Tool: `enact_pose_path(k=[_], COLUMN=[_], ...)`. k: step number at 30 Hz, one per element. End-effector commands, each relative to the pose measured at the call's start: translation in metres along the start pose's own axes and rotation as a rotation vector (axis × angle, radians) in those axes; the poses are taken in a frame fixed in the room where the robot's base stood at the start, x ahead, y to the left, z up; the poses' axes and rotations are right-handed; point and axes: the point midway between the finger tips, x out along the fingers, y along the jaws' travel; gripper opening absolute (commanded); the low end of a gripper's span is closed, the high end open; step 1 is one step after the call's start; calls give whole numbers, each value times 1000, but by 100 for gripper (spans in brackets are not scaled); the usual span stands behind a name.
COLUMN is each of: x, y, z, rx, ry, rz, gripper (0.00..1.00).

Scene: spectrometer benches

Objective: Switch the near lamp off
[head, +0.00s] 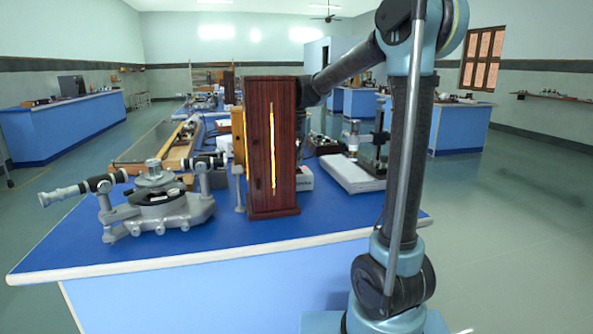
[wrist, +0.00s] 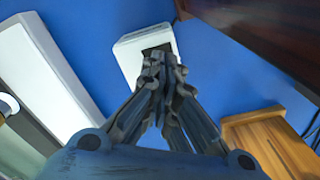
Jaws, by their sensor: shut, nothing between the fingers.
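The near lamp (head: 271,147) is a tall dark-red wooden housing on the blue bench, with a bright yellow glowing slit, so it is lit. Its dark wood also shows at the top right of the wrist view (wrist: 275,35). A small white switch box (wrist: 144,46) with a dark recess or rocker sits beside it; in the head view its white side (head: 305,179) shows partly behind the housing. My gripper (wrist: 159,62) is shut and empty, its fingertips over the dark part of the box. Whether they touch it I cannot tell. The housing hides my gripper in the head view.
A white slab (head: 352,172) lies right, beside a microscope-like instrument (head: 375,148). The bench's front strip (head: 190,252) is clear.

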Motion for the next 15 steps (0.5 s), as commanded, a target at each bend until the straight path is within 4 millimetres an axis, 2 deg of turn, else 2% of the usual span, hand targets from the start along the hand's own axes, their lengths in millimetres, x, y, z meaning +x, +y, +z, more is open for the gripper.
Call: enact_pose_path(k=[15], x=[7], y=[0], z=[0], rx=[0], ry=[0], rz=[0], gripper=[0])
